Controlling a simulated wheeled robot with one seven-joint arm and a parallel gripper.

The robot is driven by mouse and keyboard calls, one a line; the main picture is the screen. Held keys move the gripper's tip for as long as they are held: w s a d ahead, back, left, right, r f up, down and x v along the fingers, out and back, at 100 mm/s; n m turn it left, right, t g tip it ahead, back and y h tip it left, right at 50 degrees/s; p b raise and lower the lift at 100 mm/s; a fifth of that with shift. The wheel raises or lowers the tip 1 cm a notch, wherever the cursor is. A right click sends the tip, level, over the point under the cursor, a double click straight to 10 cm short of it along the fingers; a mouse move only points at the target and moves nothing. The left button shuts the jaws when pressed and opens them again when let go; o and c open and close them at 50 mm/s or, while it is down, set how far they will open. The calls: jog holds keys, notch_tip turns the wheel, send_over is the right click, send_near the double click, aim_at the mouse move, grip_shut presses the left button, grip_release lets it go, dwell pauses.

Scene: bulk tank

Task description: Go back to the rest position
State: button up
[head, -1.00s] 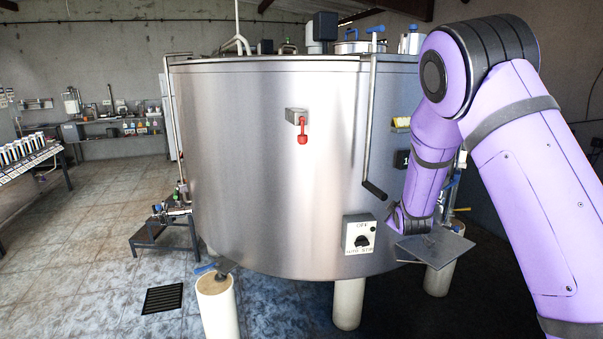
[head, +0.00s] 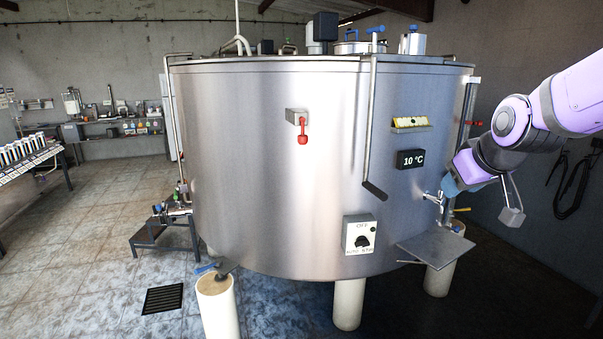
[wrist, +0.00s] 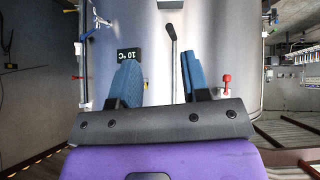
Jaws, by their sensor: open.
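My gripper (head: 447,186) is at the right of the head view, in front of the right side of the steel bulk tank (head: 260,170). In the wrist view, my gripper's two blue fingers (wrist: 160,75) are spread apart with nothing between them. The tank wall shows beyond them, with the black 10 °C display (wrist: 129,56) near the left finger and the grey lever (wrist: 173,60) between the fingers. In the head view the display (head: 411,158) and the long lever (head: 369,130) are both clear of the arm.
A steel shelf plate (head: 437,246) juts out low at the right, close below my gripper. A tap (head: 433,198) is beside the gripper. The switch box (head: 359,234) and red-handled fitting (head: 302,138) are on the tank front. The tiled floor at left is mostly free.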

jog(key=s+r+m+g, duration=0.2)
jog(key=s+m, duration=0.1)
jog(key=s, duration=2)
jog(key=shift+g+h, duration=0.3)
jog(key=shift+g, duration=0.1)
jog(key=shift+r, duration=0.1)
